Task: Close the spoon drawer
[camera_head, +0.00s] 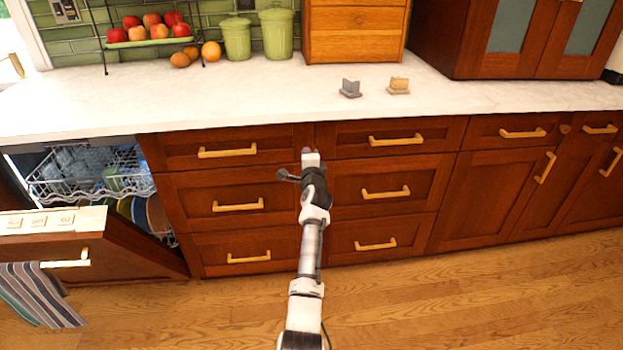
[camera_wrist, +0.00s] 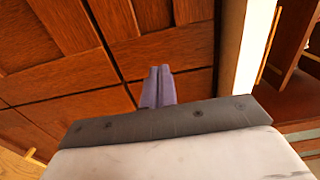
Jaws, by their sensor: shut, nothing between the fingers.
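Stacked brown drawers with gold handles stand under the counter in two columns, and I cannot tell which one holds spoons. The top left drawer (camera_head: 181,150) and the top right drawer (camera_head: 440,134) both look flush with the cabinet front. The drawers below them also look shut. My gripper (camera_head: 310,155) is in front of the seam between the two columns, at top-drawer height. In the wrist view, its two purple-grey fingers (camera_wrist: 157,76) are together and empty, pointing at the wooden fronts. I cannot tell whether they touch the wood. My arm hides part of the middle seam.
The dishwasher door (camera_head: 110,245) hangs open at the left, with a rack (camera_head: 90,185) of dishes inside and a striped towel (camera_head: 38,295) on its handle. The white counter (camera_head: 230,95) overhangs the drawers. The wooden floor (camera_head: 450,300) at the right is clear.

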